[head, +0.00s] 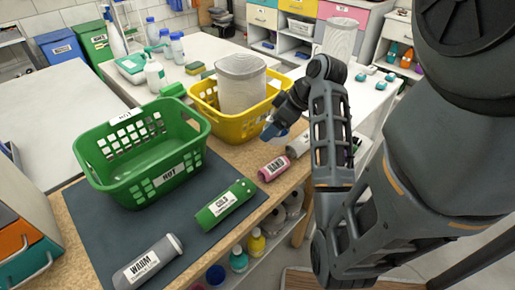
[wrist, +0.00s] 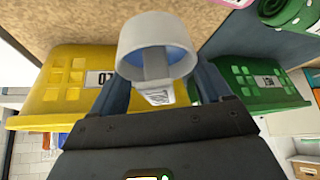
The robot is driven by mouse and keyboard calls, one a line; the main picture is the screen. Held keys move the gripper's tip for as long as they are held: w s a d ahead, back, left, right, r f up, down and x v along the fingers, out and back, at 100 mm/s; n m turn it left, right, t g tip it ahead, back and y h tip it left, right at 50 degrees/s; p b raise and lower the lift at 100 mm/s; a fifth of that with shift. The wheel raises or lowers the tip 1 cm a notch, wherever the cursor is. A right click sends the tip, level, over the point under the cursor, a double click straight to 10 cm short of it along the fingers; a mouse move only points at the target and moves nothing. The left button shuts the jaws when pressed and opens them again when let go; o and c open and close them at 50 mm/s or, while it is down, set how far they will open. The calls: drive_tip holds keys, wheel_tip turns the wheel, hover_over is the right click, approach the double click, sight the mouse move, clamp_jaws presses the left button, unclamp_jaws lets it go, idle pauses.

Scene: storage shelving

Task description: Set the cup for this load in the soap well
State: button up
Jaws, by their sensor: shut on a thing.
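My gripper (wrist: 158,88) is shut on a pale grey cup (wrist: 150,30), which fills the middle of the wrist view. The cup's round rim faces the camera, its inside looks blue, and a white printed label shows between the fingers, too small to read. In the head view my gripper (head: 277,122) is above the bench, beside the yellow basket's right end; I cannot clearly make out the held cup there. A grey WARM cup (head: 148,262), a green COLD cup (head: 226,203) and a pink HAND cup (head: 273,168) lie on their sides. I cannot pick out the soap well.
A green basket (head: 150,187) labelled HOT stands on the dark mat. A yellow basket (head: 205,112) holding a pale cylinder (head: 241,82) stands behind it. A whitish cylinder (head: 299,145) lies near the bench's right edge. Bottles stand on the back counter and the shelf below.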

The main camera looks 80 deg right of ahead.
drive_tip(key=w+f, duration=0.1)
drive_tip(key=w, duration=0.1)
drive_tip(key=w+a+f, duration=0.1)
drive_tip(key=shift+w+a+f, duration=0.2)
drive_tip(key=shift+w, duration=0.15)
drive_tip(key=shift+f, duration=1.95)
drive_tip(key=o, duration=1.1)
drive_tip(key=shift+f, duration=0.1)
